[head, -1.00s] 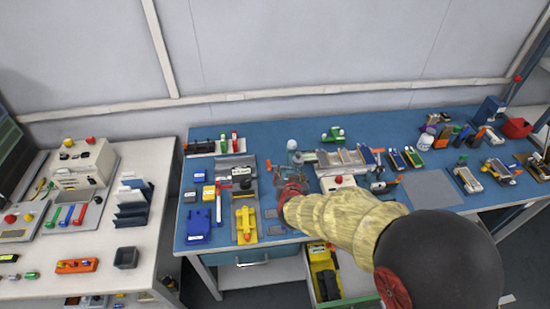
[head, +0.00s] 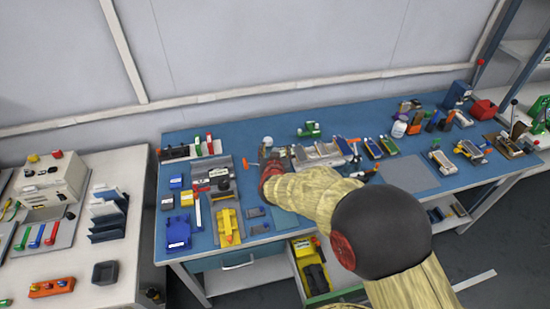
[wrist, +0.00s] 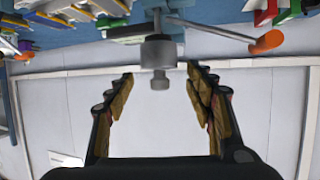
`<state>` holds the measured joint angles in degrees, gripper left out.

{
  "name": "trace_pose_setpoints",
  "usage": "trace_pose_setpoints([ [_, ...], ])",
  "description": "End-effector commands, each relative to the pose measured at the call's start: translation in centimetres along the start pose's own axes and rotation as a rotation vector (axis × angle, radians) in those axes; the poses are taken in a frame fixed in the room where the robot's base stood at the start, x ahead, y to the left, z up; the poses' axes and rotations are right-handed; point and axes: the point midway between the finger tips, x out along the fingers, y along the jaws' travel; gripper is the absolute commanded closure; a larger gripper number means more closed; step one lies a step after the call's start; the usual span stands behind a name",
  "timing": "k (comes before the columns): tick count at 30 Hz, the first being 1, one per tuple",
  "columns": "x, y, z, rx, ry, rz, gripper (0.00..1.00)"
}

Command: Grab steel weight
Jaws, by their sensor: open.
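A grey steel piece (wrist: 158,52), a stepped cylinder with a small knob, shows in the wrist view; it looks like the steel weight. My gripper (wrist: 160,76) is open, one finger on each side of the knob end, with clear gaps on both sides. I cannot tell whether the piece stands free or is joined to the grey part behind it. A pale round top (head: 267,141) shows just behind my arm's end.
A rod with an orange end (wrist: 266,42) sticks out beside the steel piece. The blue bench (head: 190,255) holds many small tools and cells around my gripper. A yellow caliper-like tool (head: 229,226) lies to the left. An open drawer (head: 322,293) is below.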

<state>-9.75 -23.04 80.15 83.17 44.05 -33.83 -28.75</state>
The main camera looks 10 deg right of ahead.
Motion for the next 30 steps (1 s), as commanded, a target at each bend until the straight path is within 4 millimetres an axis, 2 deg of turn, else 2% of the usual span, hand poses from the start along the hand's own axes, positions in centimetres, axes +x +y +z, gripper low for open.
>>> trace_pose_setpoints([
  [7, 0.15, 0.0, -0.07, 0.0, 0.0, 0.0, 0.46],
  [30, 0.13, 0.01, -0.05, 0.0, 0.0, 0.0, 0.9],
])
